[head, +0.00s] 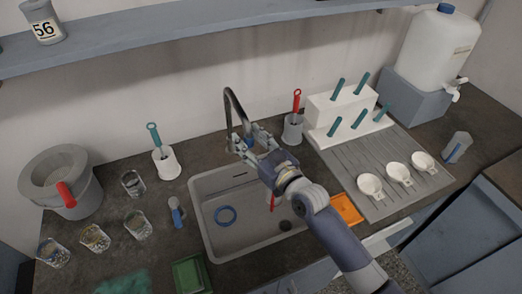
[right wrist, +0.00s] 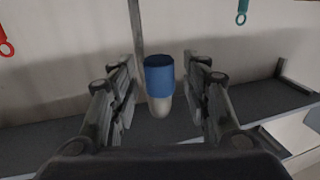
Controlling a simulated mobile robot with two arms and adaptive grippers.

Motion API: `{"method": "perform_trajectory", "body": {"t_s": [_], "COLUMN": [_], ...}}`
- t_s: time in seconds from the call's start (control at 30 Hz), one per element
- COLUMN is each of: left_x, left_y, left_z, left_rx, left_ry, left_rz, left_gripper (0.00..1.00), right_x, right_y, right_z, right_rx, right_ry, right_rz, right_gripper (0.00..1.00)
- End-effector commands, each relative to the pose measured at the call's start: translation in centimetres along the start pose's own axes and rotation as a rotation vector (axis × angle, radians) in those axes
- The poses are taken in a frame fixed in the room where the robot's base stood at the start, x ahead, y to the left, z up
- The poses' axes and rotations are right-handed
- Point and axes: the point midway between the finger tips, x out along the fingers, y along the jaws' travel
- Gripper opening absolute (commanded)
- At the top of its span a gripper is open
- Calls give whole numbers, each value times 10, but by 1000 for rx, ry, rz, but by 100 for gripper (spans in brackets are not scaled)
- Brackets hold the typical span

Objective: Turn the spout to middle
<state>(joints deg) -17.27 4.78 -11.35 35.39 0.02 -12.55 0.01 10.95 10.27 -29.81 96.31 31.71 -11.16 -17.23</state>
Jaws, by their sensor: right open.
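The grey tap spout (head: 237,103) rises behind the sink (head: 205,226) and curves over at the top. My right gripper (head: 247,138) is at the spout's outlet end, above the back of the sink, and hides part of it in the head view. In the right wrist view, a blue-banded, pale end piece (right wrist: 159,76), apparently the spout's tip, stands between the two open fingers. A gap shows on both sides of it. A thin grey upright (right wrist: 137,28) shows behind. My left gripper is not in view.
A white brush holder (head: 166,163) stands left of the tap, another holder (head: 293,130) with a red-handled brush right of it. A drying rack (head: 386,150) and white cups (head: 370,186) are at the right. A shelf (head: 180,30) runs above.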

Motion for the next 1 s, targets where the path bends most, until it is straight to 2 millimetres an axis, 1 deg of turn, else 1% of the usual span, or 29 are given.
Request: {"method": "perform_trajectory", "body": {"t_s": [0.17,0.3,0.4,0.5,0.6,0.7,1.0], "left_x": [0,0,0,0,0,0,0], "left_y": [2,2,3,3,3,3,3], "left_z": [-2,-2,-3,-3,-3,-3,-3], "left_rx": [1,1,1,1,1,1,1], "left_ry": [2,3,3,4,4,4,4], "left_rz": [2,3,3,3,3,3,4], "left_gripper": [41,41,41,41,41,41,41], "right_x": [-31,-63,-83,-99,-109,-114,-116], "right_y": [1,0,0,-1,-1,-1,-1], "right_z": [2,2,2,2,2,1,1], "right_rx": [-2,-1,-2,-1,-1,-1,0], "right_ry": [-3,-6,-5,-4,-5,-3,-2], "right_rz": [1,-1,0,-1,-1,-1,0], "right_gripper": [44,44,44,44,44,44,44]}}
